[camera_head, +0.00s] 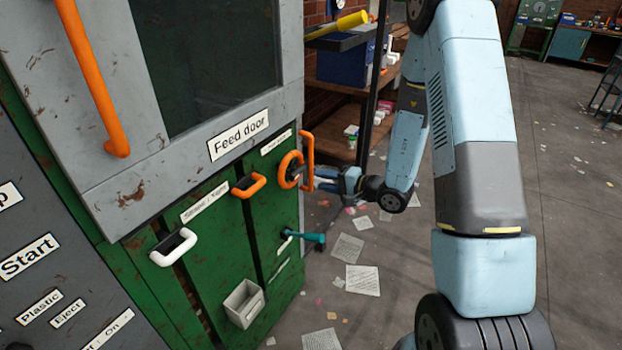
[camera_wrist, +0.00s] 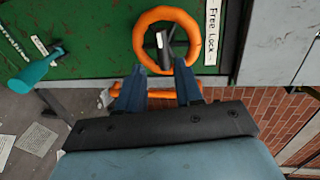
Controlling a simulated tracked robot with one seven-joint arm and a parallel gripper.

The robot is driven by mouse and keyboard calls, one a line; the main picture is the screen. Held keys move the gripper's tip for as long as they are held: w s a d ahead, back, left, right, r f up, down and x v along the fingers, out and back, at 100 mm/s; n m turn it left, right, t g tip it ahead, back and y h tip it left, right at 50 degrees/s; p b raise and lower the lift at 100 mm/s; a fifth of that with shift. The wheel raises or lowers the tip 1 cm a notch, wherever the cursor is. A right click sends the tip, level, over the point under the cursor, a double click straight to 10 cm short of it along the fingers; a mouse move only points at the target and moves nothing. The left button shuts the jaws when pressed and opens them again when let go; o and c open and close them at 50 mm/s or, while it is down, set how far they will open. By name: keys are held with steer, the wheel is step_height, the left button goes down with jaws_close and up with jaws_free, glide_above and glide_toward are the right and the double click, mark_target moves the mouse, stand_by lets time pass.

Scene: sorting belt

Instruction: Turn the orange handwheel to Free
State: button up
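The orange handwheel (camera_head: 291,170) is mounted on the green cabinet front, below the Feed door label. In the wrist view it is an orange ring (camera_wrist: 150,20) with a dark hub (camera_wrist: 164,42), and a white label reading "Free Lock" (camera_wrist: 212,32) is beside it. My gripper (camera_head: 310,180) is at the wheel from the right in the head view. In the wrist view its two dark blue fingers (camera_wrist: 158,68) are apart, with tips at the near edge of the rim. Whether they touch the rim I cannot tell.
An orange bar handle (camera_head: 307,149) is close beside the wheel. An orange pull (camera_head: 249,187), a white pull (camera_head: 174,248) and a teal lever (camera_head: 306,237) are on the same green front. A shelf (camera_head: 338,139) stands behind. Papers lie on the floor.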

steer(key=v, duration=0.4)
steer(key=shift+s+d, duration=0.2)
steer(key=shift+d, duration=0.05)
steer(key=s+a+r+n+g+h, duration=0.1)
steer(key=s+a+r+n+g, duration=0.15)
steer(key=s+r+g, duration=0.4)
steer(key=s+a+r+n+g, duration=0.1)
steer(key=s+r+n+g, duration=0.25)
steer(key=s+r, duration=0.55)
steer(key=s+d+r+t+h, duration=0.6)
steer(key=s+d+r+h, duration=0.4)
steer(key=d+r+h, duration=0.2)
steer(key=shift+s+d+r+n+t, duration=0.35)
steer(key=shift+d+r, duration=0.35)
steer(key=shift+d, duration=0.35)
steer(key=shift+w, duration=0.1)
